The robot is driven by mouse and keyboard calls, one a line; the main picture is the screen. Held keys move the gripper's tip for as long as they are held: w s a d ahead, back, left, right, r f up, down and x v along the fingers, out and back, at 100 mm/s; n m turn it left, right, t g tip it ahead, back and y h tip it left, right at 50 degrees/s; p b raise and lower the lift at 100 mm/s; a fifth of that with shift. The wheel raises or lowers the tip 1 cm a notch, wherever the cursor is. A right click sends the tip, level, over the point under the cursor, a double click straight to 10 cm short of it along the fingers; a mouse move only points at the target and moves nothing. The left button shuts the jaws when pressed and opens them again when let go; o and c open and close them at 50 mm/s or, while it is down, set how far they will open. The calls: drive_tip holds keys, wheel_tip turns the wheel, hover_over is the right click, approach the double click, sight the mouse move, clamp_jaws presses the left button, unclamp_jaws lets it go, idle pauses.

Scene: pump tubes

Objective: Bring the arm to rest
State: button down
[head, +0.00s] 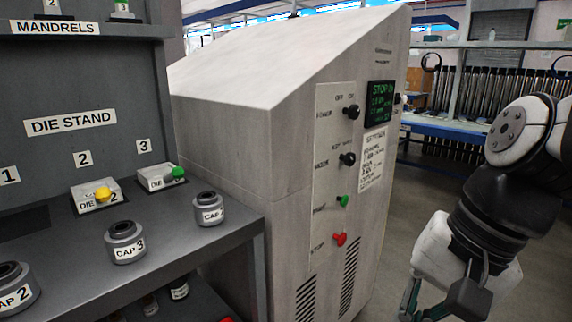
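My arm comes in from the right edge in the head view, with a white joint and a black wrist section. It hangs in front of the floor, to the right of the grey machine cabinet (235,130). My gripper (420,312) points downward at the bottom edge, and only its upper finger parts show. The fingertips are cut off by the frame, so I cannot tell whether it is open or shut, or whether it holds anything. The arm appears apart from the cabinet.
The cabinet has a control panel (335,190) with knobs, a green button, a red button and a lit display (380,102). The die stand shelf (175,245) at left holds dies and grey caps. A blue-edged rack (450,128) stands behind. Floor shows between cabinet and arm.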

drive_tip(key=s+d+f+n+h, duration=0.1)
drive_tip(key=s+d+n+h, duration=0.1)
drive_tip(key=s+n, duration=0.3)
drive_tip(key=s+d+f+n+h, duration=0.1)
drive_tip(key=s+d+n, duration=0.15)
drive_tip(key=s, duration=0.55)
wheel_tip(320, 180, up, 29)
drive_tip(key=t+p, duration=0.3)
drive_tip(key=p, duration=2.4)
drive_tip(key=shift+w+d+m, duration=0.35)
drive_tip(key=shift+r, duration=0.1)
